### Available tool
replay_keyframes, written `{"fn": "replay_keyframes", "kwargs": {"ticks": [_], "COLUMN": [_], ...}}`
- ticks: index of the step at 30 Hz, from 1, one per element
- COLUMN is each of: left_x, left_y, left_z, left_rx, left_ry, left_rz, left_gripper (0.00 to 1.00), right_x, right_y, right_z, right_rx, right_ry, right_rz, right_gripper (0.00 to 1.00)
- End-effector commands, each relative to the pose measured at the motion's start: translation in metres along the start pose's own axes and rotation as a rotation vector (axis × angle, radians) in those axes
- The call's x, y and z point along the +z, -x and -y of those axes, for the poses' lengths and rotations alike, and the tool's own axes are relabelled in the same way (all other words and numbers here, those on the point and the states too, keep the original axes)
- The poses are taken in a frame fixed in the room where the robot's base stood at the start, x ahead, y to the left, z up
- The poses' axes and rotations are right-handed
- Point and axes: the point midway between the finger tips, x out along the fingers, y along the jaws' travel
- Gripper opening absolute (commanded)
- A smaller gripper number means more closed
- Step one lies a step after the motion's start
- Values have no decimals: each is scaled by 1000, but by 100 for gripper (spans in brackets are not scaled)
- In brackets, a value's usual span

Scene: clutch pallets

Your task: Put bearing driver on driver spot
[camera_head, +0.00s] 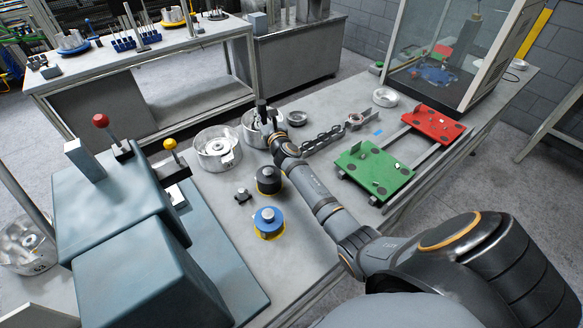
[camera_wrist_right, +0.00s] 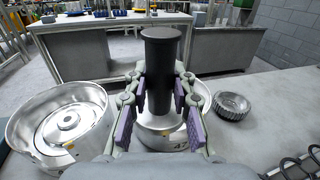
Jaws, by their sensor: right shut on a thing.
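My right gripper (camera_head: 264,118) is shut on a black cylinder, the bearing driver (camera_wrist_right: 161,68). In the right wrist view the driver stands upright between the purple-padded fingers (camera_wrist_right: 160,112). It is in front of a silver drum (camera_wrist_right: 163,130), which it partly hides. I cannot tell whether the driver touches that drum. In the head view the driver is small and dark at the arm's end. I cannot tell for sure which mark is the driver spot; a small blue patch (camera_head: 378,133) shows on the table near the green pallet. My left gripper is not in view.
Another silver drum (camera_head: 213,150) stands left of the gripper, and a ring (camera_head: 297,118) lies to the right. Black (camera_head: 268,181) and blue (camera_head: 267,217) round parts stand nearer. Green (camera_head: 362,175) and red (camera_head: 433,121) pallets are right. A teal machine (camera_head: 110,215) fills the left.

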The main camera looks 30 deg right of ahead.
Motion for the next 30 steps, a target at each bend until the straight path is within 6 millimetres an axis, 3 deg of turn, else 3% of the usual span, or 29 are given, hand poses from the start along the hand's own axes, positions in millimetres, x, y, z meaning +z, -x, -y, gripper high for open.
{"fn": "replay_keyframes", "kwargs": {"ticks": [8,12,16,24,30], "left_x": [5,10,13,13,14], "left_y": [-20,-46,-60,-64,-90], "left_z": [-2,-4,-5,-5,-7], "left_rx": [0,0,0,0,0], "left_ry": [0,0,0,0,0], "left_rz": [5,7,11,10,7], "left_gripper": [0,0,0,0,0], "right_x": [-37,-67,-83,-88,-122], "right_y": [66,92,106,114,120], "right_z": [29,40,47,51,54], "right_rx": [3,4,3,2,2], "right_ry": [7,5,4,2,1], "right_rz": [0,0,1,2,1], "right_gripper": [0,0,0,0,0]}}
